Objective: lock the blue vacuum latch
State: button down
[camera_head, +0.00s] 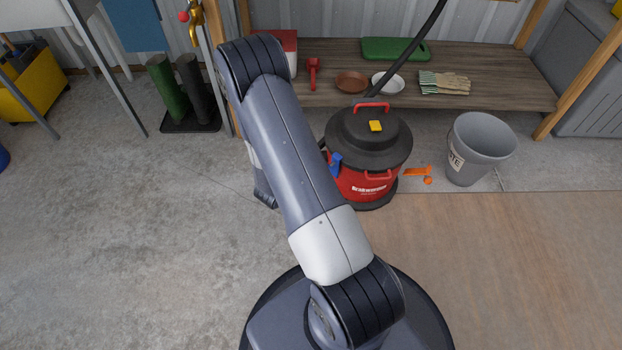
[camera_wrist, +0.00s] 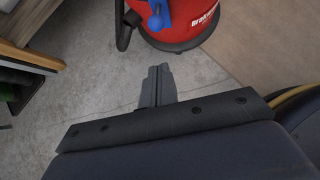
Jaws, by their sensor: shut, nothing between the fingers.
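The red shop vacuum (camera_head: 361,185) with a black lid (camera_head: 367,137) stands on the floor in front of the wooden shelf. Its blue latch (camera_head: 336,163) is on the left side, at the lid's lower edge. In the wrist view the blue latch (camera_wrist: 158,16) shows at the top, on the red vacuum body (camera_wrist: 187,24). I cannot tell its exact lock position. My gripper (camera_wrist: 160,68) is shut and empty, below the latch in the wrist view and apart from it. In the head view my arm hides the gripper.
A grey bucket (camera_head: 475,150) stands further right. The wooden shelf (camera_head: 320,90) holds bowls and gloves behind. A black hose (camera_wrist: 124,28) runs at the vacuum's left. Concrete floor at left is free.

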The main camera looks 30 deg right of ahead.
jog(key=v, duration=0.3)
jog(key=shift+d+r, duration=0.2)
jog(key=shift+d, duration=0.05)
jog(key=shift+f, duration=0.1)
